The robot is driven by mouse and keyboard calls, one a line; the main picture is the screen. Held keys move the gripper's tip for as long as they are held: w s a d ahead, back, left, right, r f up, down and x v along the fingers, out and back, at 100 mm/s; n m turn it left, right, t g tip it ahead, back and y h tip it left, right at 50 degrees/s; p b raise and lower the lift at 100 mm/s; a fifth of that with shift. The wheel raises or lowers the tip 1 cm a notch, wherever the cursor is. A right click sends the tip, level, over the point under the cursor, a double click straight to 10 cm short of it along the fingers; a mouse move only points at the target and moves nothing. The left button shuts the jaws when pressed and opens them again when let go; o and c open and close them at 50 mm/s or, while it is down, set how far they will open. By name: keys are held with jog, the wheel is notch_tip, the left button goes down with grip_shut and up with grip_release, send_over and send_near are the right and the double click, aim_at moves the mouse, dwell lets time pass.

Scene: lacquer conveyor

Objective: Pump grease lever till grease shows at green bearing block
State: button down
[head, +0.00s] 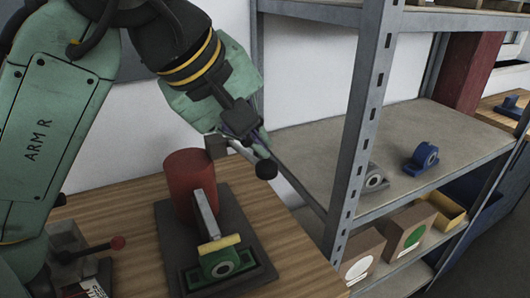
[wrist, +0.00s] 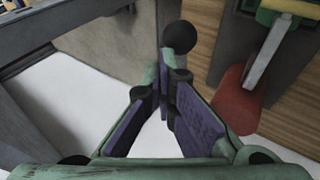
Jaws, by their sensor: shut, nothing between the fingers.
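The green bearing block (head: 222,263) lies on a dark base plate (head: 258,240), with a yellow piece across its back edge. A pale grey bar (head: 206,215) reaches it from the red cylinder (head: 188,180). I cannot make out any grease on the block. A black ball knob (head: 266,170), seemingly the lever's end, is just below my gripper (head: 258,143). In the wrist view the knob (wrist: 179,37) shows just beyond my fingertips (wrist: 168,80), with the red cylinder (wrist: 237,105) to the right. My gripper is shut with nothing held; the lever's shaft is mostly hidden.
A metal shelf rack (head: 355,130) stands close on the right, with a blue bearing block (head: 422,158) and a grey one (head: 375,180) on its shelf. Boxes sit below. A red-knobbed lever (head: 117,243) is at the bench's left. Bare wood (head: 300,250) lies right of the plate.

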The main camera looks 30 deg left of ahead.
aim_at(262, 169)
jog(key=shift+s+d+f+b, duration=0.2)
jog(key=shift+f+b, duration=0.3)
jog(key=shift+f, duration=0.2)
jog(key=shift+s+d+f+b, duration=0.1)
jog(key=shift+d+f+b, duration=0.1)
jog(key=shift+f+b, duration=0.35)
dwell(1.0)
jog(key=shift+s+d+f+b, duration=0.15)
jog(key=shift+d+f+b, duration=0.25)
jog(key=shift+f, duration=0.2)
jog(key=shift+s+d+f+b, duration=0.1)
jog(key=shift+d+f+b, duration=0.2)
jog(key=shift+f, duration=0.25)
dwell(0.8)
jog(key=shift+r, duration=0.15)
dwell(0.5)
jog(key=r+p, duration=0.2)
jog(key=a+r+p, duration=0.1)
jog(key=shift+w, duration=0.3)
jog(key=shift+w+a+r+p, duration=0.3)
jog(key=shift+a+r+p, duration=0.2)
jog(key=shift+r+p, duration=0.25)
jog(key=shift+w+a+r+p, duration=0.25)
jog(key=shift+a+r+p, duration=0.2)
jog(key=shift+r+p, duration=0.3)
jog(key=shift+w+a, duration=0.15)
jog(key=shift+a, duration=0.1)
